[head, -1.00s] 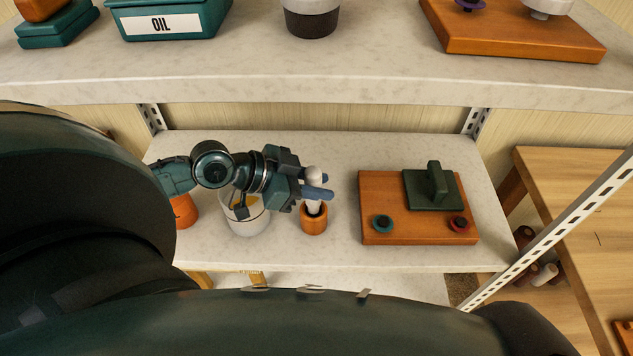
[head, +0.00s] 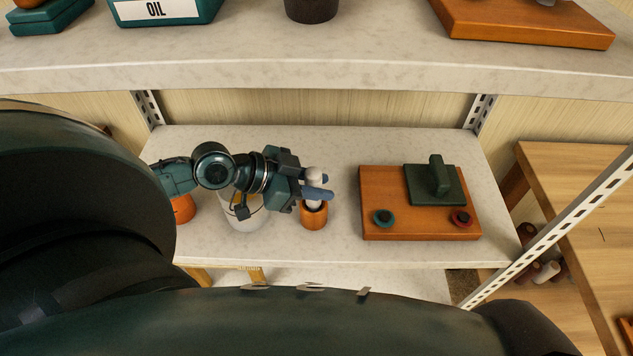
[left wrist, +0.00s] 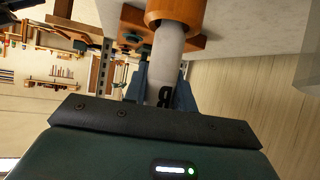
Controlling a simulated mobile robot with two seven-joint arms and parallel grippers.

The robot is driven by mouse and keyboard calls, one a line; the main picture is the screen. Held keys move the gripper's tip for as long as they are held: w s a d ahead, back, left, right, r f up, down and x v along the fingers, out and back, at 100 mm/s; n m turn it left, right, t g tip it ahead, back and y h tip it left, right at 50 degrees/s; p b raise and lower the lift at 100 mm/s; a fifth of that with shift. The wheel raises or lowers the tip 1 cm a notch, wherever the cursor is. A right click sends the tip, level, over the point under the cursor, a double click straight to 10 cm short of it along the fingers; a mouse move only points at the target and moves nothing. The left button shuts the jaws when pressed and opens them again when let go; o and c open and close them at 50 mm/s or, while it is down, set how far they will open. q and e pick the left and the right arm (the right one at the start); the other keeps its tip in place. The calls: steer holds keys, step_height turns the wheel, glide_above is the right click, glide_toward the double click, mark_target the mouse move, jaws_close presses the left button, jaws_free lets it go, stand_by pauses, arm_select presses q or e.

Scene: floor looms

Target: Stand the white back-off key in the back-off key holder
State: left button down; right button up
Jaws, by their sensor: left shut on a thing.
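The white back-off key (head: 314,179) is upright between the blue fingers of my left gripper (head: 318,192), which is shut on it. Its lower end is in the mouth of the orange wooden holder (head: 314,216) on the lower shelf. In the left wrist view the white key (left wrist: 167,65) shows a dark letter and runs into the orange holder (left wrist: 175,12), with the blue fingers on both sides of it. How deep the key sits cannot be told. My right gripper is not in view.
A white pot (head: 244,218) stands left of the holder, partly under my left arm, with an orange thing (head: 183,209) beyond it. A wooden board (head: 378,191) with a dark green block (head: 436,184) lies to the right. The upper shelf (head: 300,65) overhangs behind.

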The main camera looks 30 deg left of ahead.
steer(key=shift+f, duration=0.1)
arm_select(q)
steer(key=c, duration=1.1)
jaws_free()
steer(key=shift+f, duration=0.1)
steer(key=shift+o, duration=0.2)
steer(key=p+v, duration=0.2)
steer(key=v, duration=1.1)
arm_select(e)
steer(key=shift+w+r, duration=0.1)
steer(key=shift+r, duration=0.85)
arm_select(q)
steer(key=shift+s, duration=0.1)
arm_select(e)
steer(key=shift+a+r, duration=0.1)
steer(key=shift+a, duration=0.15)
